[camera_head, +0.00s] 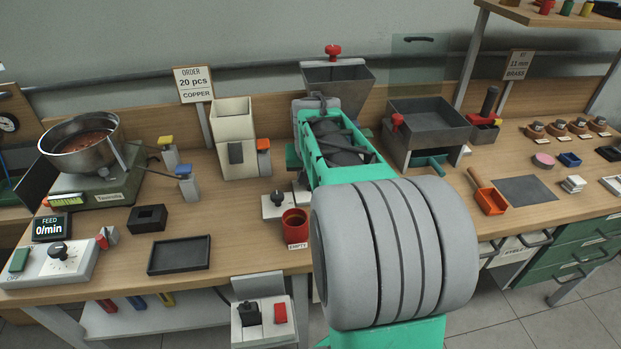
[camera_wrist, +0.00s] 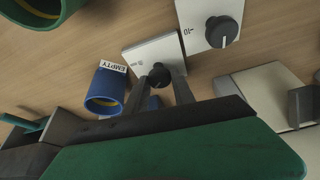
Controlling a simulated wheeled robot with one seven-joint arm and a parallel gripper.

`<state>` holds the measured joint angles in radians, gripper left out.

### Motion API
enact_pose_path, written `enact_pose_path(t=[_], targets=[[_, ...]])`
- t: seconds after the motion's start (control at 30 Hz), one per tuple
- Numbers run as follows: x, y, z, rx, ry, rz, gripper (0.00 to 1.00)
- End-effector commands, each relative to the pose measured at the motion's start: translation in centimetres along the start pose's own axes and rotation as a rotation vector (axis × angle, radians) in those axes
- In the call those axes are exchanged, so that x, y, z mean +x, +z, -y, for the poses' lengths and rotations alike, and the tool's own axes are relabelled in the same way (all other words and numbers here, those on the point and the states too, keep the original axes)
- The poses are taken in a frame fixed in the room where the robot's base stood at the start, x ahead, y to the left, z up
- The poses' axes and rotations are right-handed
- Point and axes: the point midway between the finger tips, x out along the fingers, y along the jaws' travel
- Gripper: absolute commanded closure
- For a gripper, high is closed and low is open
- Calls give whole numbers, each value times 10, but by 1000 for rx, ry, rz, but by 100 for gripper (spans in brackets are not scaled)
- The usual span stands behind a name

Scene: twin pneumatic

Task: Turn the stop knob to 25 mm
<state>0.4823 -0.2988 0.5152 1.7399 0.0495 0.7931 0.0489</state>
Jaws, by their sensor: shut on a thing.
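In the wrist view my gripper (camera_wrist: 159,80) has its two dark fingers on either side of a small black knob (camera_wrist: 158,73) and is shut on it. The knob sits at the edge of a white plate (camera_wrist: 148,53), whose small marking I cannot read. A second white plate (camera_wrist: 197,12), marked "10", carries a larger black knob (camera_wrist: 222,31) with a white pointer line; it is apart from my fingers. In the head view a white plate with a black knob (camera_head: 277,198) shows beside my arm. My gripper is hidden there. I cannot read the held knob's setting.
In the wrist view a blue cup (camera_wrist: 104,92) labelled EMPTY stands close left of my fingers, with a pale box (camera_wrist: 255,95) to the right. The head view shows a red cup (camera_head: 294,226) labelled EMPTY, a black tray (camera_head: 179,255) and a cream hopper (camera_head: 233,140).

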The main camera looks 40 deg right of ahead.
Motion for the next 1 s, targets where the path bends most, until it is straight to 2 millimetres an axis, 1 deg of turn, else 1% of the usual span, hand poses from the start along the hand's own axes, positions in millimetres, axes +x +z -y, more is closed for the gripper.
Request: enact_pose_path(t=[0.3,0.8,0.83,1.0], targets=[[-1,-1,1,110,45,-2,100],[-1,-1,1,128,52,-2,100],[-1,-1,1,128,52,-2,69],[0,-1,1,128,53,-1,55]])
